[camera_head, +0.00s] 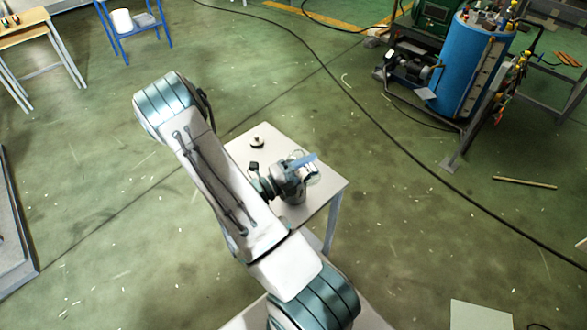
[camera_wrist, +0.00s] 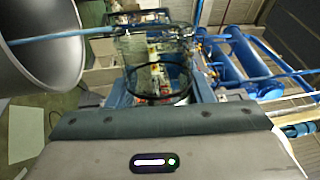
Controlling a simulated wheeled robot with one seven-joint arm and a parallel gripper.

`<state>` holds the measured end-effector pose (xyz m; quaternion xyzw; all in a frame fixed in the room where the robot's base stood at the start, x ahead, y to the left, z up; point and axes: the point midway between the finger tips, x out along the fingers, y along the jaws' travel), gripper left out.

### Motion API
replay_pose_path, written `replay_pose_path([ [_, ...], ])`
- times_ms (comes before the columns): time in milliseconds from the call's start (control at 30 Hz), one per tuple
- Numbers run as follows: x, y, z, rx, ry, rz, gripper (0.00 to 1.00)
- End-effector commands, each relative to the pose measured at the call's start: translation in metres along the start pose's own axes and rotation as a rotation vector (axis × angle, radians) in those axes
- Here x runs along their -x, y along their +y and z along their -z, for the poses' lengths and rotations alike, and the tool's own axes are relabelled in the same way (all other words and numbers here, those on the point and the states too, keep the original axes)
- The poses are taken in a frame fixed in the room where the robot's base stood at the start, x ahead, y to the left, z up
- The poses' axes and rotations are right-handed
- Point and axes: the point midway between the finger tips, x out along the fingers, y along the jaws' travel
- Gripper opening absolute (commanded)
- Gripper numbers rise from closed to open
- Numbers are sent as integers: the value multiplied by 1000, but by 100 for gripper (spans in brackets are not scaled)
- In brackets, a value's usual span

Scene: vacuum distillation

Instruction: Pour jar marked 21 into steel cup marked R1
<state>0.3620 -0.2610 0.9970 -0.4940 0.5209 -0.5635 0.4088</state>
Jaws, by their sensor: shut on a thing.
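A clear glass jar (camera_wrist: 155,50) with a dark ring is in front of my gripper in the wrist view. My gripper (camera_head: 292,178) is shut on the jar over the small white table; its fingertips are hard to make out. A steel cup (camera_wrist: 42,65) fills the left of the wrist view, close beside the jar. A blue streak (camera_wrist: 60,36) runs from the jar across the cup; it also shows in the head view (camera_head: 302,160). I cannot tell for sure if it is liquid. No 21 or R1 marking is readable.
The white table (camera_head: 322,205) holds a small round item with a dark knob (camera_head: 257,142) at its far left. A blue drum (camera_head: 470,65) on a metal frame stands at upper right. A cable crosses the floor. The green floor left of the table is clear.

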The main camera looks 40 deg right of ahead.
Motion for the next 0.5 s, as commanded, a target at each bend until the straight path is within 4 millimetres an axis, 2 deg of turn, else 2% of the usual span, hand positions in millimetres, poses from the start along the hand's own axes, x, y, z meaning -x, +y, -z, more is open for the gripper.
replay_pose_path([
  [67,-1,-8,2,-56,9,-1,21],
  [100,-1,-4,3,-117,17,-1,21],
  [200,-1,-10,5,-202,27,-1,21],
  [500,-1,-9,9,-234,31,0,21],
])
